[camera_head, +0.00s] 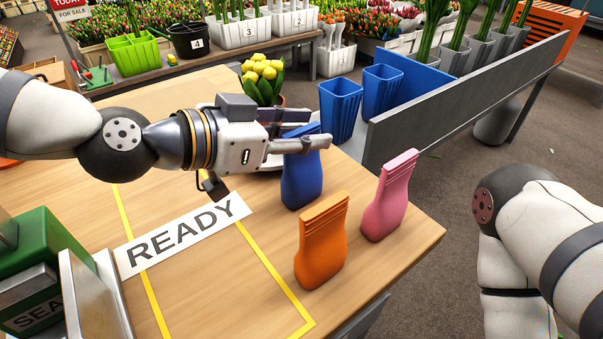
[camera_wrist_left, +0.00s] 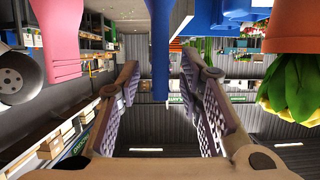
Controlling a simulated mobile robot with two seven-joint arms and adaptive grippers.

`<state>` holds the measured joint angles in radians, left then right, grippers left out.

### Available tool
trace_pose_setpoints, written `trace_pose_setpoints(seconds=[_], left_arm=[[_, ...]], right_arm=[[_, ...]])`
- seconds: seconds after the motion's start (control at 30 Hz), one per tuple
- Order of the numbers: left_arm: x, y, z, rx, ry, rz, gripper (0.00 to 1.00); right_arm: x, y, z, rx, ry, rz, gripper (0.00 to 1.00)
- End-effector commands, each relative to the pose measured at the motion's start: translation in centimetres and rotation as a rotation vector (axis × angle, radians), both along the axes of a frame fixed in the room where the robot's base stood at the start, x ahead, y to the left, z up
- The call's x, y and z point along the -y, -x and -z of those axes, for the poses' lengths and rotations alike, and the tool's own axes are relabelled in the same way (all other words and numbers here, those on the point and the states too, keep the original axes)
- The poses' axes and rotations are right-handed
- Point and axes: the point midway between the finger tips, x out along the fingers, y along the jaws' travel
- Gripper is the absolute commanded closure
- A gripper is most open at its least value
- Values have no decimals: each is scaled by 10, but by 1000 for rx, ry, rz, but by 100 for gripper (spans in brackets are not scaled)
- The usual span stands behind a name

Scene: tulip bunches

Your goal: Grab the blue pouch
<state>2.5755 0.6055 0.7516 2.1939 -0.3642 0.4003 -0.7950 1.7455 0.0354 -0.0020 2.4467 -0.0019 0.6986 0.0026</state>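The blue pouch (camera_head: 302,182) stands upright on the wooden table, with its ridged top at the height of my left gripper's fingers. My left gripper (camera_head: 318,130) is open, one finger on the far side of the pouch's top and one on the near side. In the left wrist view, which looks upside down, the blue pouch (camera_wrist_left: 160,50) shows between the two spread fingers (camera_wrist_left: 157,72), with gaps on both sides. My right arm comes in at the right edge; its gripper is out of frame.
An orange pouch (camera_head: 321,245) and a pink pouch (camera_head: 389,200) stand in front and to the right. A pot of yellow tulips (camera_head: 263,80) is behind the gripper. Blue buckets (camera_head: 340,108) stand beyond the table. A READY sign (camera_head: 182,236) lies at left, near a green sealing machine (camera_head: 45,265).

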Motion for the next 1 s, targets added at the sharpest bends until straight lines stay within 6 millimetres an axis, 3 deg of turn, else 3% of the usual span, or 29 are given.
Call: trace_pose_setpoints(seconds=[0.03, 0.17, 0.53, 0.63, 0.8, 1.0], left_arm=[[0, 0, 0, 0, 0, 0, 71], [0, 0, 0, 1, -1, 0, 100], [-1, 0, -3, 2, 0, 0, 100], [-1, 0, -20, 8, 0, -1, 100], [-1, 0, -68, 16, 0, -1, 100], [0, 1, -99, 6, -1, 0, 100]], right_arm=[[0, 0, 0, 1, 0, 0, 60], [0, 0, 0, 1, 0, 0, 60], [0, -1, -1, 2, 0, 0, 60], [0, -4, -5, 14, 0, 0, 60], [0, -14, -15, 45, 0, 0, 60], [0, -18, -20, 62, 0, 2, 60]])
